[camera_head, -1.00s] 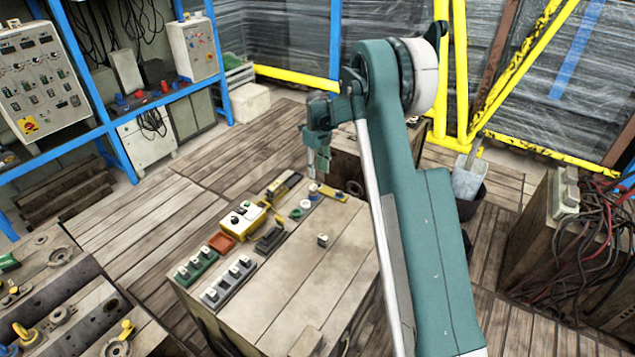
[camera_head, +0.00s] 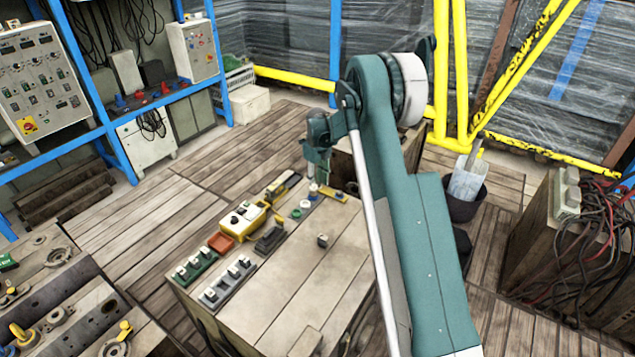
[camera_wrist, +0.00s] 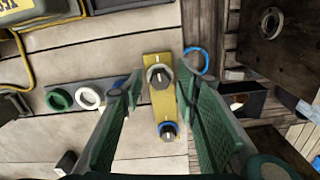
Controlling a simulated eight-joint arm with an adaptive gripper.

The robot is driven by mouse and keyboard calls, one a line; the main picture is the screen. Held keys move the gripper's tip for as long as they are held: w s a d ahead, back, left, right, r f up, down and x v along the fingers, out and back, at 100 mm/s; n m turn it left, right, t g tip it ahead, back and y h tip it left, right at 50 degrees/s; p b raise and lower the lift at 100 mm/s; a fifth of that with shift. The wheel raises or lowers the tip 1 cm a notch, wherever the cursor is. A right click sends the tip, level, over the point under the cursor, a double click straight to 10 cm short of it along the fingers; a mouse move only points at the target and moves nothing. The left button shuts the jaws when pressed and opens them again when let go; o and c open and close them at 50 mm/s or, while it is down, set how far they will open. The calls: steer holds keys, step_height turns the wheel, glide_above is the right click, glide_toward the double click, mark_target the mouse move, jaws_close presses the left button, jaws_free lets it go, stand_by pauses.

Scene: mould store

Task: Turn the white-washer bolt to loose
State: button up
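A yellow plate (camera_wrist: 161,103) lies on the wooden crate top and carries two bolts. The far bolt (camera_wrist: 160,77) has a pale, whitish washer and a light mark on its head. The near bolt (camera_wrist: 168,130) has a blue washer and a light mark. My gripper (camera_wrist: 160,72) is open, its two green fingers on either side of the plate in the wrist view. The white-washer bolt appears between the fingertips; the height gap is hard to judge. In the head view my gripper (camera_head: 320,174) hangs over the plate (camera_head: 334,194), partly hiding the bolts.
A blue ring (camera_wrist: 204,62) lies by the right fingertip. A yellow box (camera_head: 243,217), a red tray (camera_head: 221,243) and switch strips stand on the crate top (camera_head: 300,272).

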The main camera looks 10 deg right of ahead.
steer(key=c, duration=0.8)
steer(key=shift+c, duration=0.2)
